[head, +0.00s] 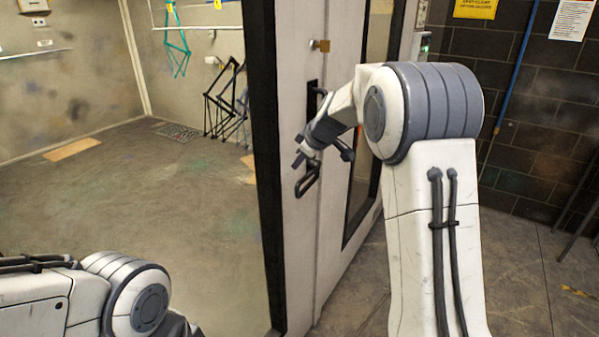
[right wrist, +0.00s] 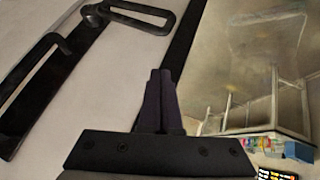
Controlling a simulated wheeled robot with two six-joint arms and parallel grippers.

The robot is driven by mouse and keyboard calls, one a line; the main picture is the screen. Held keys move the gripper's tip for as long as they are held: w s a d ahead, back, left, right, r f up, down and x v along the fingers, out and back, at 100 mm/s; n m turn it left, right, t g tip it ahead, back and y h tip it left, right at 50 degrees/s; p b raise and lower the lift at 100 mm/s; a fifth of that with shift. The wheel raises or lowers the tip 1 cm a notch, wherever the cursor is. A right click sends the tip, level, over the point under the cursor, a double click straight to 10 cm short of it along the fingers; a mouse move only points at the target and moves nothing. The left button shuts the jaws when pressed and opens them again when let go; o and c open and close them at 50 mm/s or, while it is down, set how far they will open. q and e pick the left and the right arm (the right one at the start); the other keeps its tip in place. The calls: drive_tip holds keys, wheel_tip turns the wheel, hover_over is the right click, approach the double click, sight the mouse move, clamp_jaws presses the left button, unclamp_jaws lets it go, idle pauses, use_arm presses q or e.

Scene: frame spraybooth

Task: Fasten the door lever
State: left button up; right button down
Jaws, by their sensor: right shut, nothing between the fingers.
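The door lever is a black loop-shaped handle (head: 308,180) on a pale door panel (head: 298,250) in the middle of the head view. In the right wrist view the black loop (right wrist: 145,18) shows at the top, beside the upper end of a long black plate with a bar (right wrist: 45,80). My right gripper (head: 301,160) is just above the loop in the head view. In the right wrist view its dark fingers (right wrist: 160,100) are together and empty, with a visible gap to the loop. My left gripper is out of view; only part of its arm shows at the lower left.
A brass-coloured latch (head: 320,45) is higher on the panel. A dark upright edge (head: 262,150) borders the booth, whose grey floor (head: 150,210) is mostly open. Bicycle-like frames (head: 225,105) hang at its back. A dark brick wall (head: 545,140) stands at right.

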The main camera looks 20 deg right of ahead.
sight(307, 176)
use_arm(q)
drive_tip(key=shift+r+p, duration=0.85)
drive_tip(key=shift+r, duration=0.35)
use_arm(e)
wheel_tip(307, 176, down, 6)
drive_tip(key=w+d, duration=0.1)
drive_tip(key=w, duration=0.1)
drive_tip(key=shift+w+f, duration=0.15)
